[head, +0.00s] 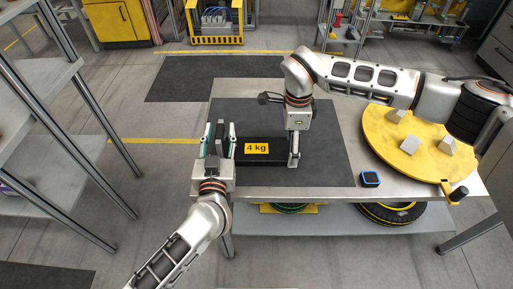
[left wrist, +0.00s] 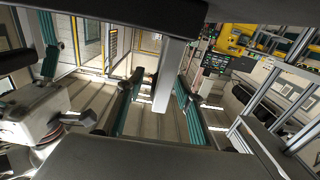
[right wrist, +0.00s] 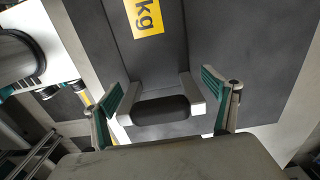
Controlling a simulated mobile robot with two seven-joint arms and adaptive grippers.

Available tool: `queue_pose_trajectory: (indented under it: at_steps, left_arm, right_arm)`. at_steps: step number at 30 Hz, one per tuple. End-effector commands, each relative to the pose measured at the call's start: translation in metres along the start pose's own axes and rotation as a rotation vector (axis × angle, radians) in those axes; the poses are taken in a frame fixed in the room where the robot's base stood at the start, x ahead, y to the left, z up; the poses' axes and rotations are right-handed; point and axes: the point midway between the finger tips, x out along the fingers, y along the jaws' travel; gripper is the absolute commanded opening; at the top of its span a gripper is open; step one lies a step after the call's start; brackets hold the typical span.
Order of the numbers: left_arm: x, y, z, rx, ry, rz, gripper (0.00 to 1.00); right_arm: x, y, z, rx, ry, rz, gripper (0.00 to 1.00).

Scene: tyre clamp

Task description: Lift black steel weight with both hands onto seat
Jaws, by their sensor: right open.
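The black steel weight (head: 277,158), with a yellow "4 kg" label, lies on the dark mat at the table's left part. In the right wrist view the weight (right wrist: 163,62) shows a handle (right wrist: 160,110) with pale posts and a dark grip. My right gripper (head: 294,160) points down at the weight's right end, its fingers open on both sides of this handle. My left gripper (head: 218,137) is at the weight's left end, fingers apart, with a dark upright part between them. In the left wrist view a pale post (left wrist: 170,80) stands between the fingers; contact is unclear.
A yellow round disc (head: 385,150) with grey blocks is on the table's right; I cannot tell whether it is the seat. A small blue device (head: 370,179) lies near the front edge. Tyres (head: 390,213) lie on the lower shelf. Metal racks (head: 60,130) stand at left.

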Motion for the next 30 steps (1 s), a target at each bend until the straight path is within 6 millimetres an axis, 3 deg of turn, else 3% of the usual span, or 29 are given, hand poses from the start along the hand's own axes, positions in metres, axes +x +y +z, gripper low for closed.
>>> queue_pose_trajectory:
  at_steps: [8,12,17,30]
  left_arm:
    - [0.001,0.0,0.0,-0.001,-0.001,0.0,0.36]
    - [0.001,0.0,0.0,0.0,0.0,0.0,0.02]
    - [0.001,0.0,0.0,0.0,-0.001,0.0,0.0]
    - [0.002,0.001,-0.011,-0.001,0.014,0.002,0.0]
  right_arm:
    - [0.001,0.0,0.0,0.0,0.0,0.0,0.86]
    - [0.001,0.0,0.0,0.0,0.0,0.0,0.52]
    - [0.001,0.0,0.0,0.0,0.0,0.0,0.11]
    - [-0.006,-0.002,0.002,0.0,-0.004,-0.006,0.11]
